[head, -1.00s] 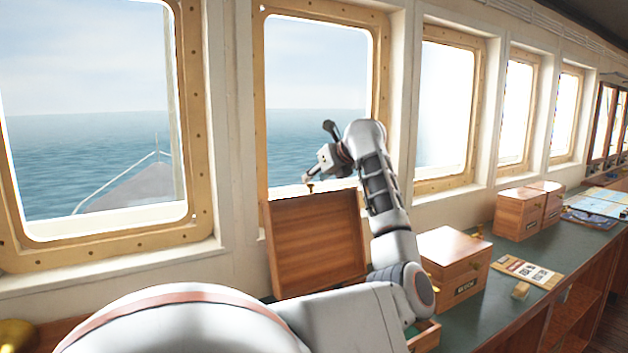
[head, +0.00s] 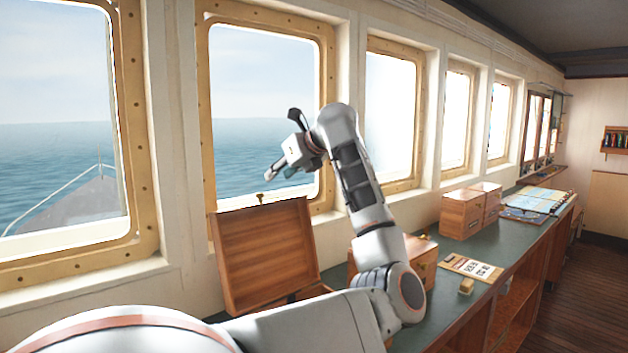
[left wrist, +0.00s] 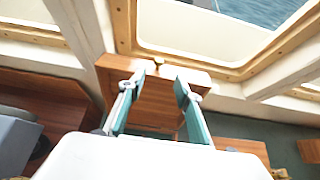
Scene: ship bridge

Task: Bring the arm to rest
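My left gripper (head: 281,146) is raised in front of the second window, its fingers spread apart with nothing between them. The left wrist view also shows the two fingers (left wrist: 158,80) wide apart. Below and beyond it stands the raised wooden lid (head: 262,255) of a box, with a small brass knob (head: 261,198) at its top edge. The lower finger is close above the knob and looks apart from it. The lid also shows between the fingers in the left wrist view (left wrist: 155,105). My arm hides most of that box. My right gripper is not in view.
A closed wooden box (head: 424,262) stands partly behind my forearm on the green counter (head: 425,325). Farther along are more wooden boxes (head: 462,213), a card (head: 471,267), a small wooden block (head: 466,286) and charts (head: 540,200). The window wall runs close behind the lid.

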